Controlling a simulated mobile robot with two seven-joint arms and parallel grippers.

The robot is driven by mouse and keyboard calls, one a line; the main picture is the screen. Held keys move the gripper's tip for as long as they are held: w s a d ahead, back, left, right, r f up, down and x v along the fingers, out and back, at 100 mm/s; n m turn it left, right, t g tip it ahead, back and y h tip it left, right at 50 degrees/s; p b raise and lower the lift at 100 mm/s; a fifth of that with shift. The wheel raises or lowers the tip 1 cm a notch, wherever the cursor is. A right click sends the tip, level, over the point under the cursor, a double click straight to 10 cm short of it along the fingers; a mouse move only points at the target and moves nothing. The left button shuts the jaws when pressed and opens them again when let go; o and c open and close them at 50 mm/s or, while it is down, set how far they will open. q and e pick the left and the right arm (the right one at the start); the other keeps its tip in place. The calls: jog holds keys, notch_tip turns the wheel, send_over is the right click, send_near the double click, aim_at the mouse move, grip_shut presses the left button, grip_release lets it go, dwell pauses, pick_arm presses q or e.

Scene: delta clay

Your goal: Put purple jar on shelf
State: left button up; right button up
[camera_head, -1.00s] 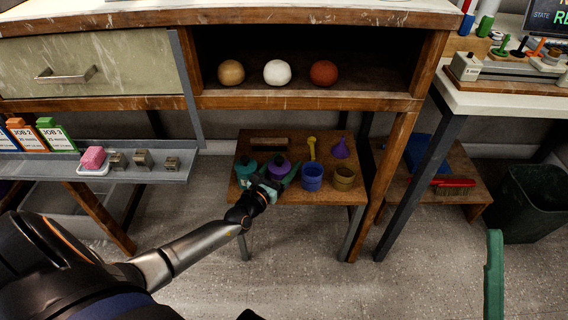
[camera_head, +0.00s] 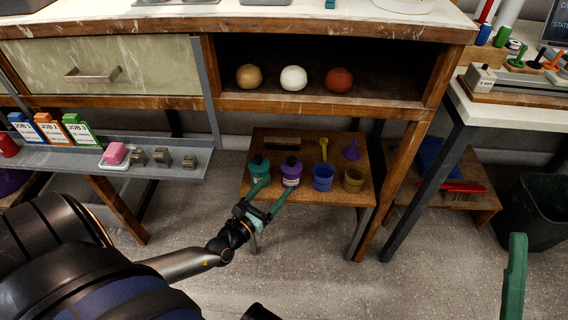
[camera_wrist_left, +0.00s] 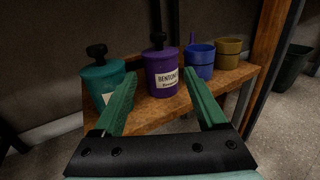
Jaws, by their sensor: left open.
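The purple jar (camera_head: 291,172) has a dark knob on its lid and stands upright on the low wooden stool (camera_head: 335,192). It also shows in the left wrist view (camera_wrist_left: 161,76) with a pale label. My left gripper (camera_head: 270,197) is open and empty, in front of the purple jar and a teal jar (camera_head: 258,167). In the left wrist view its green fingers (camera_wrist_left: 158,92) are spread, with the purple jar beyond the gap. The open shelf (camera_head: 380,86) under the bench holds a tan ball, a white ball and a red ball. A green finger of my right gripper (camera_head: 515,278) shows at right.
A blue cup (camera_head: 323,177) and an ochre cup (camera_head: 353,179) stand right of the purple jar. A yellow scoop and a purple funnel lie behind them. A grey ledge (camera_head: 150,165) with boxes and small blocks is at left. The shelf's right part is clear.

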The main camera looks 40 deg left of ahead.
pick_arm(q)
jog(key=s+d+r+n+g+h, duration=0.1)
jog(key=d+r+n+h, duration=0.2)
jog(key=d+r+n, duration=0.35)
jog(key=s+d+r+n+g+h, duration=0.1)
jog(key=s+d+r+n+h, duration=0.15)
jog(key=d+n, duration=0.6)
jog(key=s+d+r+n+t+h, duration=0.2)
jog(key=s+r+n+h, duration=0.1)
jog(key=r, duration=0.6)
jog(key=s+d+r+n+t+h, duration=0.1)
jog(key=s+r+n+h, duration=0.1)
jog(key=r, duration=0.8)
jog(key=s+d+r+n+t+h, duration=0.2)
jog(key=s+r+h, duration=0.3)
jog(key=r, duration=0.4)
jog(key=shift+d+r+n+t, duration=0.2)
jog(key=shift+d+n+t, duration=0.1)
jog(key=shift+n, duration=0.5)
